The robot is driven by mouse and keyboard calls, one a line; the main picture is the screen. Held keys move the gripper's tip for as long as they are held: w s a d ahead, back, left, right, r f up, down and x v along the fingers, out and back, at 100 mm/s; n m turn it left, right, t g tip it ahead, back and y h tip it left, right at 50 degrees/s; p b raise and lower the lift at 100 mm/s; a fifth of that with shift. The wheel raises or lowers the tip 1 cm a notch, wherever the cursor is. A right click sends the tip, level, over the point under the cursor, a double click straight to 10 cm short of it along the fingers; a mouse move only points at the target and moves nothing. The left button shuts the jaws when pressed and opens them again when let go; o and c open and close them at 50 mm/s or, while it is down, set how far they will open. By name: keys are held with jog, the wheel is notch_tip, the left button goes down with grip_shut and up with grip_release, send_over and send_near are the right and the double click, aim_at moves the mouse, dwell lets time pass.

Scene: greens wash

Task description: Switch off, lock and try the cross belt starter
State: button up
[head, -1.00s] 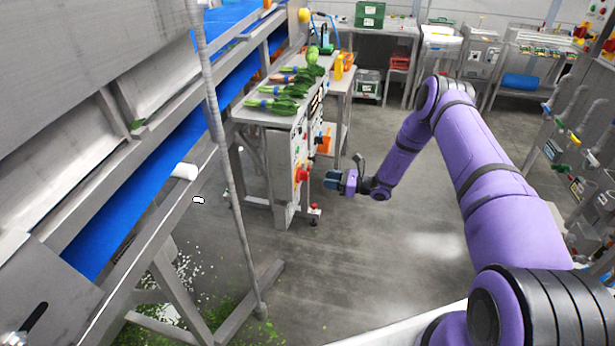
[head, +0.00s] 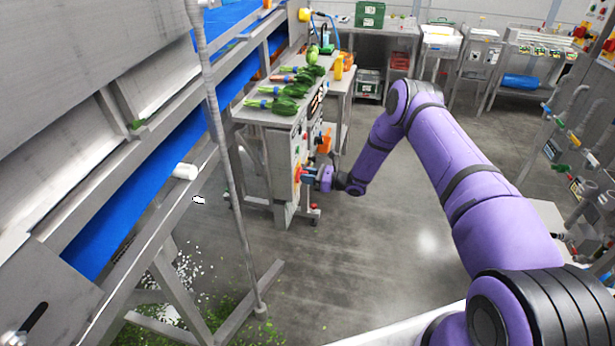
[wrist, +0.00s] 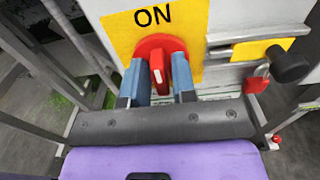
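The starter's red rotary switch (wrist: 157,67) sits on a yellow plate (wrist: 190,30) with "ON" printed above it, and its handle stands upright. My gripper (wrist: 160,88) has one blue-grey finger on each side of the handle, with the fingers apart; firm contact is not evident. In the head view my gripper (head: 311,176) is right at the front of the grey starter cabinet (head: 279,168) and hides most of the switch. To the right of the switch, a red padlock (wrist: 257,82) hangs below a metal bar with a yellow tag (wrist: 262,50) and a black knob (wrist: 290,65).
Bunches of greens (head: 283,102) lie on the bench top above the cabinet. A blue conveyor belt (head: 130,213) in a steel frame runs along the left. The floor (head: 400,240) below my arm is clear; green scraps (head: 240,318) lie by the frame legs.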

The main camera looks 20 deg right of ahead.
grip_shut()
jog(key=shift+n, duration=0.3)
jog(key=n, duration=1.7)
jog(key=shift+s+f, duration=0.2)
jog(key=shift+f, duration=0.1)
jog(key=shift+n, duration=0.3)
jog(key=shift+o, duration=1.7)
grip_release()
